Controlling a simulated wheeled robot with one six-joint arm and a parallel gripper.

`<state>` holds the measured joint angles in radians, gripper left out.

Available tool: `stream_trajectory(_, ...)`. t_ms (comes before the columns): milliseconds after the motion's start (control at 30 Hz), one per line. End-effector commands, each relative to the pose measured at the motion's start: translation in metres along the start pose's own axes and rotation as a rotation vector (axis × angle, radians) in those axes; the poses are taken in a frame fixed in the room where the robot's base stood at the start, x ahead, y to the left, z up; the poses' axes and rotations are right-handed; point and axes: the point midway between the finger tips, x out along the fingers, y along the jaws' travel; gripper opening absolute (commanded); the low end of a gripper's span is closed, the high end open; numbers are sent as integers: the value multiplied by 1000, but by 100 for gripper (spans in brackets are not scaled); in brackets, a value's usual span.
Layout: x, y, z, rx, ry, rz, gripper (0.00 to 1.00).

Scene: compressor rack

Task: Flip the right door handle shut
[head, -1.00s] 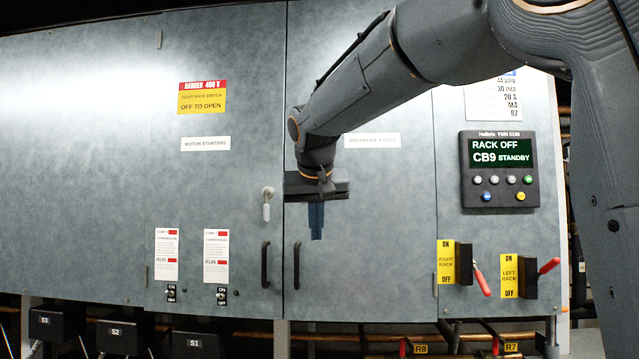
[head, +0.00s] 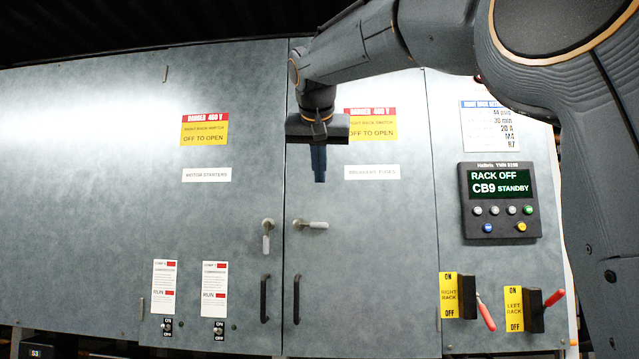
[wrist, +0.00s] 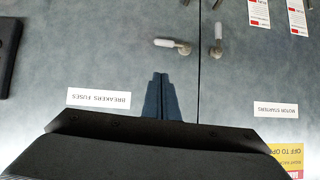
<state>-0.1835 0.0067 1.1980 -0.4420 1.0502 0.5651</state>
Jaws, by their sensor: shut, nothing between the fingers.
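The right door (head: 370,260) is the panel labelled breakers/fuses, and its handle (head: 312,225) has a light grey lever lying horizontal, pointing right from its pivot. In the wrist view, turned upside down, the same handle (wrist: 172,44) lies sideways, pointing left. The left door's handle (head: 266,236) hangs vertical; it shows in the wrist view too (wrist: 218,40). My gripper (head: 319,178) points down with its blue fingers together and empty, above the right handle in the head view. In the wrist view the fingers (wrist: 160,78) end short of the handle, apart from it.
Black pull bars (head: 296,299) (head: 265,299) flank the door seam below the handles. A control panel (head: 499,200) reads RACK OFF, CB9 STANDBY. Rack switches (head: 460,297) (head: 530,309) with red levers stick out lower right. The door face around the handles is otherwise flat.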

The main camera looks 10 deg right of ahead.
Motion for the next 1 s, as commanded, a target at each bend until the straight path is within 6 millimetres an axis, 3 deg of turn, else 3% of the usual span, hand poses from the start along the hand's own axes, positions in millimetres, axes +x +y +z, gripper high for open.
stream_trajectory(433, 85, 1, -1, 0, -3, 2, 0)
stream_trajectory(700, 107, 0, 24, -1, -2, 0, 0)
stream_trajectory(1000, 112, 0, 29, 0, -1, -2, 0)
